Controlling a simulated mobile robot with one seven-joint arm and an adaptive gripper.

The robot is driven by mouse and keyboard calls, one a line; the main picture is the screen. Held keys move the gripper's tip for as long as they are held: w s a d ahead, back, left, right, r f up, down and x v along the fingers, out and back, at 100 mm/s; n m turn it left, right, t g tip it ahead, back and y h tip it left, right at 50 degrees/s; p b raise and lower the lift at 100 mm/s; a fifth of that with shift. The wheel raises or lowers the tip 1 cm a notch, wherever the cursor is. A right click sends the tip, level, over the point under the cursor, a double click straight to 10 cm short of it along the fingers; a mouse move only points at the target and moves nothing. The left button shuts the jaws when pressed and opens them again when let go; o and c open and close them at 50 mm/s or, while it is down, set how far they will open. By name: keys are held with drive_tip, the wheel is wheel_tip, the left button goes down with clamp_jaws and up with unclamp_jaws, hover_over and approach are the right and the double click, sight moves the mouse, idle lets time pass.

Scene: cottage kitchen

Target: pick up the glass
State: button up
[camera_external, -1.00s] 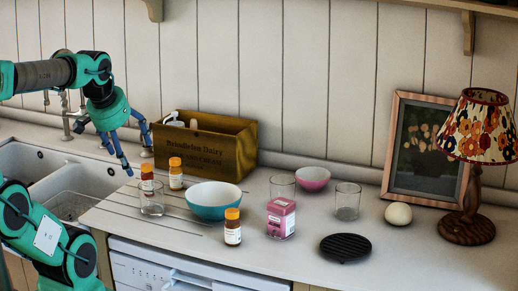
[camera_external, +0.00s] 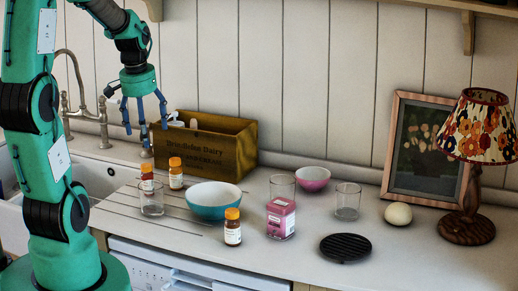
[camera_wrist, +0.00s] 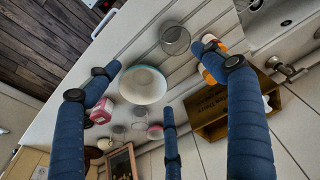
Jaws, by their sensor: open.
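A clear glass (camera_external: 152,203) stands upright on the ribbed left part of the counter, by the orange-capped bottles; it also shows at the top of the wrist view (camera_wrist: 175,40). A second clear glass (camera_external: 347,203) stands to the right, near the lamp side. A third (camera_external: 282,184) stands behind a pink box, which hides its lower part. The task does not tell which glass is meant. My gripper (camera_external: 144,127) is open and empty, fingers pointing down, well above the counter and up behind the left glass. Its blue fingers are spread wide in the wrist view (camera_wrist: 165,68).
Orange-capped bottles (camera_external: 175,177) stand close to the left glass. A teal bowl (camera_external: 213,211), the pink box (camera_external: 281,222), a wooden crate (camera_external: 205,151) and a black trivet (camera_external: 345,248) are around. The sink (camera_external: 98,178) lies left; a lamp (camera_external: 467,227) stands right.

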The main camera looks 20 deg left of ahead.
drive_tip(key=w+a+f+g+p, duration=0.1)
drive_tip(key=w+a+f+p, duration=0.3)
drive_tip(key=w+f+p, duration=0.1)
drive_tip(key=shift+w+a+f+g, duration=0.25)
drive_tip(key=shift+f+g, duration=0.15)
drive_tip(key=shift+f, duration=0.45)
drive_tip(key=shift+f, duration=0.1)
hover_over(152, 186)
drive_tip(key=s+d, duration=0.2)
drive_tip(key=s, duration=0.1)
wheel_tip(152, 186, down, 8)
drive_tip(key=shift+w+a+f, duration=0.15)
drive_tip(key=shift+a+f, duration=0.05)
drive_tip(key=shift+d+f+b, duration=0.15)
drive_tip(key=shift+f+b, duration=0.05)
drive_tip(key=shift+f, duration=1.1)
drive_tip(key=shift+d+f+b, duration=0.1)
drive_tip(key=shift+f+b, duration=0.1)
drive_tip(key=shift+f, duration=1.1)
